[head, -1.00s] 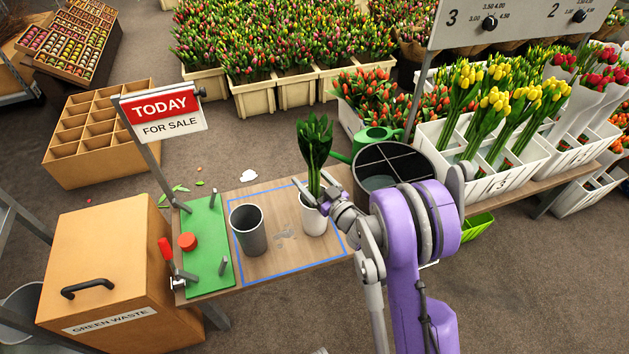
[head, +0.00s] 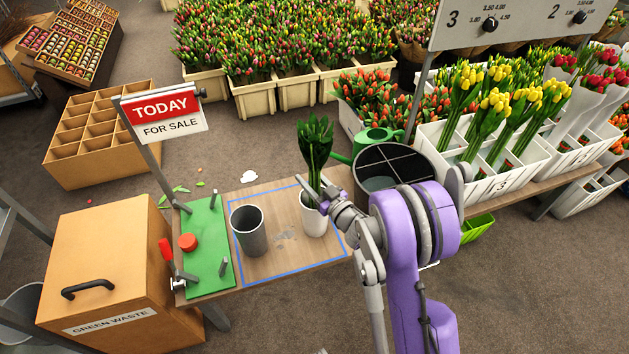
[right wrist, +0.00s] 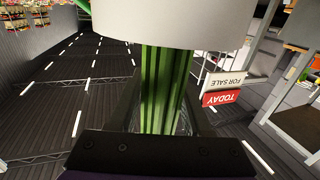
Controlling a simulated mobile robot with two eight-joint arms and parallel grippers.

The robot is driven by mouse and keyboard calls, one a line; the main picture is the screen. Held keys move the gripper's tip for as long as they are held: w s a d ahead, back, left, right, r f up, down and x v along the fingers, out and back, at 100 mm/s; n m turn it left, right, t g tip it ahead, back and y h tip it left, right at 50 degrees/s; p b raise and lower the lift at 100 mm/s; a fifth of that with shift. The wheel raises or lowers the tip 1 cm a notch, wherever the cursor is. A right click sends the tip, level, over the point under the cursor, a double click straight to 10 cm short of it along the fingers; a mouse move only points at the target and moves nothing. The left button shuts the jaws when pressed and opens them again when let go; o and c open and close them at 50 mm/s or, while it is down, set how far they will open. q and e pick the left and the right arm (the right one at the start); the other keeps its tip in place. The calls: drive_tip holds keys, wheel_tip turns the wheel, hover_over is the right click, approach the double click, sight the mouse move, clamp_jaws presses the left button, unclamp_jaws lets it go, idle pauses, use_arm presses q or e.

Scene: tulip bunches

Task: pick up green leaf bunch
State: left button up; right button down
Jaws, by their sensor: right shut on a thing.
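The green leaf bunch (head: 315,143) stands upright in a white cup (head: 314,220) on the wooden table. Its stems (right wrist: 165,85) run between my right gripper's fingers in the right wrist view, with the white cup's pale wall (right wrist: 165,22) across the top. My right gripper (head: 318,194) is shut on the bunch's stems at the cup's rim. The fingertips are partly hidden by leaves and the wrist. My left gripper is not in view.
An empty grey cup (head: 247,230) stands left of the white cup. A green board (head: 207,250) with pegs and a red knob lies further left. A dark divided bucket (head: 392,165) and a green watering can (head: 375,140) stand close behind my right arm.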

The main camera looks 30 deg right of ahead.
drive_tip(key=shift+r, duration=0.1)
wheel_tip(320, 180, up, 18)
drive_tip(key=p, duration=0.5)
drive_tip(key=shift+f, duration=0.25)
drive_tip(key=shift+r, duration=0.2)
